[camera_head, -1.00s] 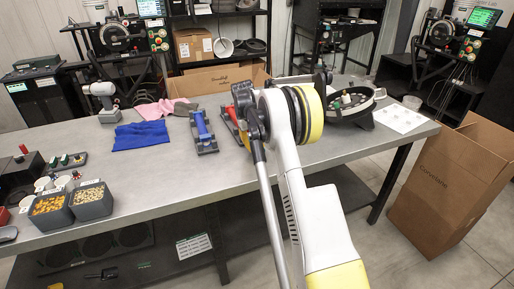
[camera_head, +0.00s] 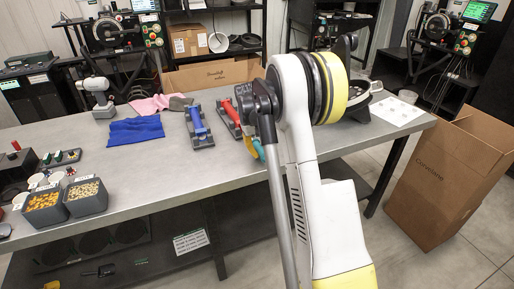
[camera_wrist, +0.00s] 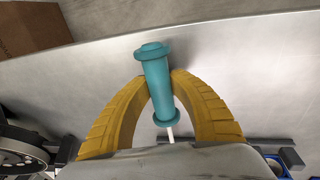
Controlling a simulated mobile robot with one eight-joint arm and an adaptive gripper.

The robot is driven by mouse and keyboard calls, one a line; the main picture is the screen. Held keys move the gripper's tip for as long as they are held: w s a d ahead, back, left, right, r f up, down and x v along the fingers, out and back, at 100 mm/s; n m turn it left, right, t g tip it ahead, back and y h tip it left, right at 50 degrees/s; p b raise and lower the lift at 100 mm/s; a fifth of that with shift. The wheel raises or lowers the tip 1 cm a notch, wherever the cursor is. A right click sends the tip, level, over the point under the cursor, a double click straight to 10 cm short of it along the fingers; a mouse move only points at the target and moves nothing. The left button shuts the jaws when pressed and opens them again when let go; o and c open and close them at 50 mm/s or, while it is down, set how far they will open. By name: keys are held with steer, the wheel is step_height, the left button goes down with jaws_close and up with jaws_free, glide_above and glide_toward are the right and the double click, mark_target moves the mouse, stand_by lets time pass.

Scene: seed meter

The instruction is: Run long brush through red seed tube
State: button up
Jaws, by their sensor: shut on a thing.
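My gripper (camera_wrist: 158,78) has its yellow fingers closed on the teal handle of a brush (camera_wrist: 154,72) in the wrist view. A thin white shaft shows below the handle and disappears behind my gripper's body; the bristles are hidden. In the head view a bit of the teal handle (camera_head: 257,148) shows beside my arm, over the table's front half. The red seed tube (camera_head: 229,111) lies in a dark holder on the table, just behind and left of my gripper, partly hidden by my arm. I cannot tell whether the brush touches it.
A blue tube (camera_head: 197,119) sits in a similar holder to the left. A blue cloth (camera_head: 136,131) and pink cloth (camera_head: 152,103) lie further left. Seed bins (camera_head: 85,205) stand at the front left. The front middle of the table is clear.

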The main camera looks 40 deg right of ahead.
steer(key=s+a, duration=0.2)
steer(key=s, duration=0.8)
steer(key=s+a, duration=0.2)
steer(key=s, duration=0.9)
steer(key=shift+a, duration=0.2)
steer(key=s+r+p, duration=0.3)
steer(key=r+p, duration=0.2)
steer(key=r, duration=0.2)
steer(key=shift+a, duration=0.3)
